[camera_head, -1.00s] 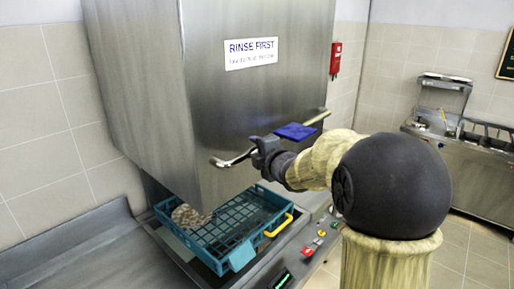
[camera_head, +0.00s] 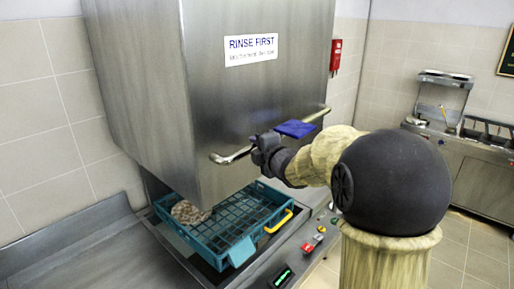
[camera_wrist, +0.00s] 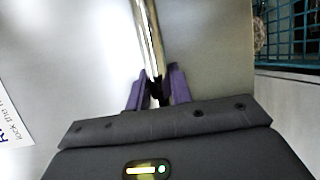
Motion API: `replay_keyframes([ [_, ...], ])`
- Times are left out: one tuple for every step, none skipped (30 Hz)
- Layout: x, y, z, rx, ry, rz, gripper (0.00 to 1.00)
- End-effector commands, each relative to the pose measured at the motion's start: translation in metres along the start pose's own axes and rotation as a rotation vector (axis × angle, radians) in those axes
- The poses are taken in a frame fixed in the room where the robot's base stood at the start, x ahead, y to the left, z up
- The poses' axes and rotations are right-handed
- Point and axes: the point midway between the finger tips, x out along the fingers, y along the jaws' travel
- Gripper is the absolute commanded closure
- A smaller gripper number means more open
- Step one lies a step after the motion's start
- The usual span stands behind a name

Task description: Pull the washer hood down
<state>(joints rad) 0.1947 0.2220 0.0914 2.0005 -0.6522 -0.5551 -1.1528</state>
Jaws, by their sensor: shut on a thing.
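The washer hood (camera_head: 215,100) is a large steel box with a "RINSE FIRST" label, and it hangs raised above the machine's bed. Its bar handle (camera_head: 232,158) runs across the lower front; it also shows in the wrist view (camera_wrist: 148,40). My gripper (camera_head: 262,145) is at the middle of the handle. In the wrist view my gripper (camera_wrist: 156,88) has its purple fingers shut around the bar. A teal rack (camera_head: 228,236) sits under the hood with a round speckled item (camera_head: 188,213) in it. Part of the rack's far side is hidden by the hood.
A control panel (camera_head: 312,243) with coloured buttons is at the machine's front right. A steel counter (camera_head: 85,250) lies at the left. A red box (camera_head: 336,55) is on the wall. A steel kitchen unit (camera_head: 465,160) stands at the far right, with clear floor before it.

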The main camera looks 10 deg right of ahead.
Motion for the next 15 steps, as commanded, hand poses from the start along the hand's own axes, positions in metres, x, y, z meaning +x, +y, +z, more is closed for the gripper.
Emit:
replay_keyframes([
  [0.002,-0.013,-0.001,-0.001,0.0,-0.009,1.0],
  [0.002,-0.017,-0.001,-0.001,0.0,-0.009,1.0],
  [0.003,-0.021,-0.002,-0.001,0.0,-0.01,1.0],
  [0.004,-0.025,-0.002,-0.001,0.0,-0.01,1.0],
  [0.005,-0.029,-0.002,-0.001,0.0,-0.01,1.0],
  [0.005,-0.035,-0.003,-0.001,0.0,-0.01,1.0],
  [0.006,-0.039,-0.003,-0.001,0.0,-0.01,1.0],
  [0.007,-0.044,-0.003,-0.001,0.0,-0.01,1.0],
  [0.008,-0.05,-0.004,0.0,0.0,-0.009,1.0],
  [0.009,-0.055,-0.004,0.0,0.0,-0.009,1.0],
  [0.01,-0.059,-0.004,0.0,0.0,-0.009,1.0],
  [0.011,-0.066,-0.005,0.001,0.0,-0.009,1.0],
  [0.012,-0.071,-0.005,0.0,0.0,-0.008,1.0],
  [0.013,-0.076,-0.006,0.0,0.0,-0.008,1.0],
  [0.014,-0.082,-0.006,0.0,0.0,-0.008,1.0],
])
